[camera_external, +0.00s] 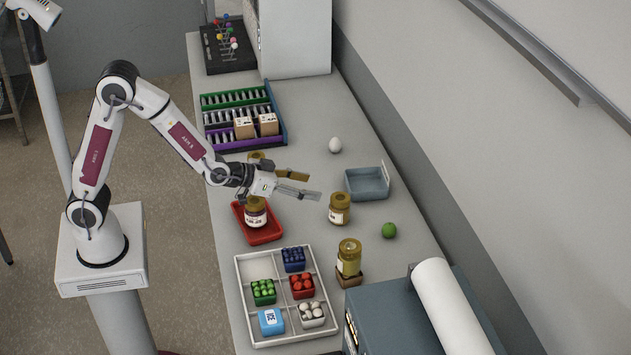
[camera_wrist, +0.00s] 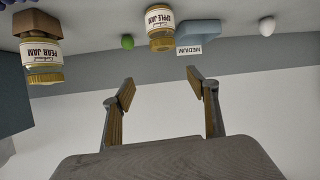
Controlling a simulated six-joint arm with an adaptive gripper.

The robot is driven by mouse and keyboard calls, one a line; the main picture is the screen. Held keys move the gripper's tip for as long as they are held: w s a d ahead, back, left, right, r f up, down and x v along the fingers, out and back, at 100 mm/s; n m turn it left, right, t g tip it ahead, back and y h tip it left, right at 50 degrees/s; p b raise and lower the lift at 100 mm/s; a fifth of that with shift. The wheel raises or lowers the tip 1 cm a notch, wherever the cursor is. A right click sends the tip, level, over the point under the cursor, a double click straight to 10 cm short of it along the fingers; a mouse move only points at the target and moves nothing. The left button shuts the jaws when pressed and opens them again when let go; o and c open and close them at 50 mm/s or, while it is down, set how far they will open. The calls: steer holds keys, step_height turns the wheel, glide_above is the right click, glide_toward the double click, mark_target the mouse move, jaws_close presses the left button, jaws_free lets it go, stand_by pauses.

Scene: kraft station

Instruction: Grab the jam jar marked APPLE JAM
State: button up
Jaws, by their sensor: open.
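The APPLE JAM jar (camera_wrist: 160,30) shows upside down at the top middle of the wrist view, its white label readable. In the external view the matching jar (camera_external: 339,209), with a gold-brown lid, stands on the bench between the blue-grey bin and the brown block. My gripper (camera_external: 306,184) is open and empty, pointing right above the bench, up and left of that jar and apart from it. In the wrist view its two fingers (camera_wrist: 160,90) are spread, with only plain wall between them.
The PEAR JAM jar (camera_wrist: 40,60) stands on a brown block (camera_external: 348,279). Another jar (camera_external: 256,212) sits in a red tray (camera_external: 262,238). The MEDIUM bin (camera_external: 368,184), a green fruit (camera_external: 389,230) and a white egg (camera_external: 335,145) are near. A divided tray (camera_external: 262,340) lies in front.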

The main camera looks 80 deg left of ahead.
mark_target(336, 198)
steer(key=shift+t+y, duration=0.7)
steer(key=shift+y, duration=0.2)
steer(key=shift+w+a+f, duration=0.2)
steer(key=shift+w+f, duration=0.35)
steer(key=shift+f, duration=0.2)
steer(key=shift+w+a+f, duration=0.2)
steer(key=shift+w+f, duration=0.35)
steer(key=shift+f, duration=0.25)
steer(key=shift+w+a+f, duration=0.2)
steer(key=shift+w+f, duration=0.35)
steer(key=shift+f, duration=0.2)
steer(key=shift+x, duration=1.3)
steer(key=shift+f, duration=0.1)
steer(key=shift+w+f, duration=0.1)
steer(key=shift+w, duration=0.05)
steer(key=shift+w+d+f, duration=0.1)
steer(key=shift+w+f, duration=0.25)
steer(key=shift+w, duration=0.2)
steer(key=shift+w+d+f, duration=0.1)
steer(key=shift+w+f, duration=0.3)
steer(key=shift+w, duration=0.15)
steer(key=shift+x, duration=1.2)
